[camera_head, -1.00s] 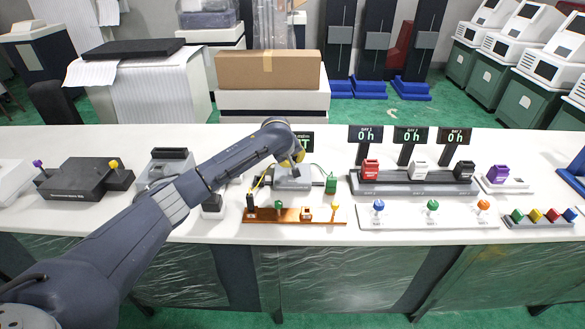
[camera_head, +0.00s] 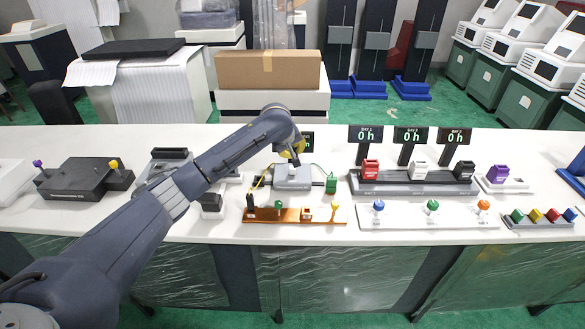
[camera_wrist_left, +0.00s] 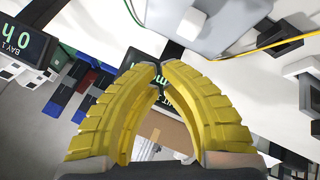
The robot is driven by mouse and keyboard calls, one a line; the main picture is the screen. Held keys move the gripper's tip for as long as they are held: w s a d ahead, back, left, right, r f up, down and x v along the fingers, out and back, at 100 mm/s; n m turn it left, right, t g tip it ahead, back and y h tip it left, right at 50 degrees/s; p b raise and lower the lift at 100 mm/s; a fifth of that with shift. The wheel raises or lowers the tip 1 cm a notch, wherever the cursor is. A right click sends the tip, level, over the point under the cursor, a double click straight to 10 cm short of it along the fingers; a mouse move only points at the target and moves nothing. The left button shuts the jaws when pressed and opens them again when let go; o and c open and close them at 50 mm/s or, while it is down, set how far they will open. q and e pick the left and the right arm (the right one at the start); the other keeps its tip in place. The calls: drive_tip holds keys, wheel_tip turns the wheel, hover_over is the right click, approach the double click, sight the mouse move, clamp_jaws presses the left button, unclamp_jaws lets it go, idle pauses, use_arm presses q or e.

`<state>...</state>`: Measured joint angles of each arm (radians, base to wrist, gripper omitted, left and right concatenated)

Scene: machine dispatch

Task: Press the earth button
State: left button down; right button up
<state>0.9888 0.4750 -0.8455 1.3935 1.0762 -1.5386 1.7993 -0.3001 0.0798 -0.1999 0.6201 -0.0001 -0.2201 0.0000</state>
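A white panel (camera_head: 460,223) on the table right of centre carries a blue button (camera_head: 378,206), a green button (camera_head: 432,205) and an orange button (camera_head: 483,205). I cannot read which button is the earth one. My left gripper (camera_head: 293,152) is above the grey device near the table's middle, left of and behind these buttons, touching none of them. In the left wrist view its yellow fingers (camera_wrist_left: 160,66) come together at the tips, with nothing seen between them. My right gripper is not in view.
An orange-brown board (camera_head: 290,216) with small pegs lies in front of the grey device (camera_head: 292,178). A dark rack (camera_head: 412,187) with red, white and black blocks stands behind the white panel, under displays. A strip of coloured buttons (camera_head: 540,223) is at the right. A purple button (camera_head: 497,172) stands behind it.

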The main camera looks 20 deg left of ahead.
use_arm(q)
drive_tip(key=shift+r, duration=1.1)
drive_tip(key=shift+f, duration=0.1)
